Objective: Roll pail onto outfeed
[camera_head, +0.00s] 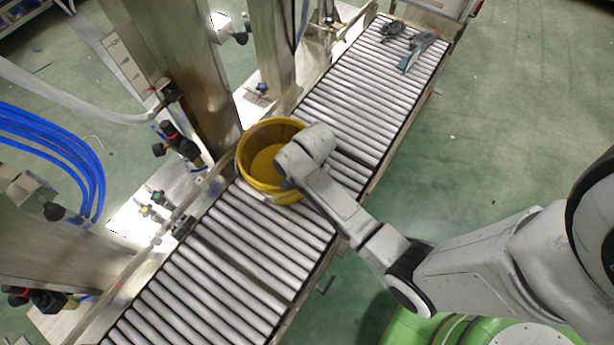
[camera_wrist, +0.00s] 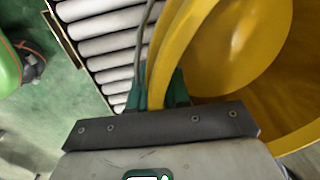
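A yellow pail (camera_head: 248,156), open at the top and upright, stands on the roller conveyor (camera_head: 262,222) close to its left rail. Its hollow inside fills the right of the wrist view (camera_wrist: 235,50). My gripper (camera_wrist: 157,92) has its green fingers on either side of the pail's rim, with the yellow wall between them, and looks shut on it. In the head view my wrist covers the fingers and the pail's right side. A thin grey strand, perhaps the pail's handle, runs beside the rim (camera_wrist: 141,50). No label shows which conveyor section is the outfeed.
Further rollers (camera_head: 350,95) run up to the right, with dark grey and teal tool-like items (camera_head: 415,50) at the far end. Steel posts (camera_head: 190,70) and fittings with black knobs (camera_head: 180,140) line the left side. Green floor (camera_head: 500,130) is open to the right.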

